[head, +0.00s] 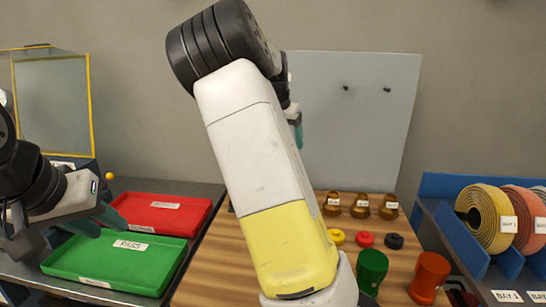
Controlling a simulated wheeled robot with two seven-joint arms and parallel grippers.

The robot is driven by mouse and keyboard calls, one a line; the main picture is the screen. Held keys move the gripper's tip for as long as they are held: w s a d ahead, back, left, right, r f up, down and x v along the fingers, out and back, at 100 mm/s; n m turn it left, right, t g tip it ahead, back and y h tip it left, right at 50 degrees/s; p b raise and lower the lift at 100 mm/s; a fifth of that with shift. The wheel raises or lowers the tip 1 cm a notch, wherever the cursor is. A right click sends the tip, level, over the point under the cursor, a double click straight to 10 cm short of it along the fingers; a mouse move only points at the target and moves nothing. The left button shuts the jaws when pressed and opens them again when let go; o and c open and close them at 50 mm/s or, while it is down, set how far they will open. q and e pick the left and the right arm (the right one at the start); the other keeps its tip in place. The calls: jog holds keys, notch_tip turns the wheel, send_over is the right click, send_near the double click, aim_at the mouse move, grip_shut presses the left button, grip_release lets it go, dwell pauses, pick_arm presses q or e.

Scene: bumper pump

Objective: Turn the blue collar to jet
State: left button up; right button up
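No blue collar can be made out; my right arm covers much of the wooden board (222,262). Three small amber-brown pieces with labels (361,205) stand in a row at the board's back. In front lie a yellow disc (337,237), a red disc (365,240) and a dark disc (394,241). My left gripper (103,224) is open and empty over the green tray, its teal fingers apart. My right gripper (297,132) is raised before the grey panel, mostly hidden behind its own arm; only a bit of teal finger shows.
A green tray (75,259) marked PASS and a red tray (190,221) lie at left. A green cylinder (371,270) and an orange one (429,276) stand at the board's front right. A blue rack (449,232) holds coiled rolls at right. A grey panel (385,135) stands behind.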

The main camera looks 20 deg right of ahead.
jog(key=x, duration=0.7)
jog(key=shift+w+d+f, duration=0.1)
jog(key=shift+d+f, duration=0.05)
jog(key=shift+f, duration=0.2)
jog(key=c, duration=1.4)
jog(key=shift+o, duration=0.2)
jog(key=shift+m, duration=0.3)
jog(key=o, duration=1.4)
jog(key=shift+c, duration=0.2)
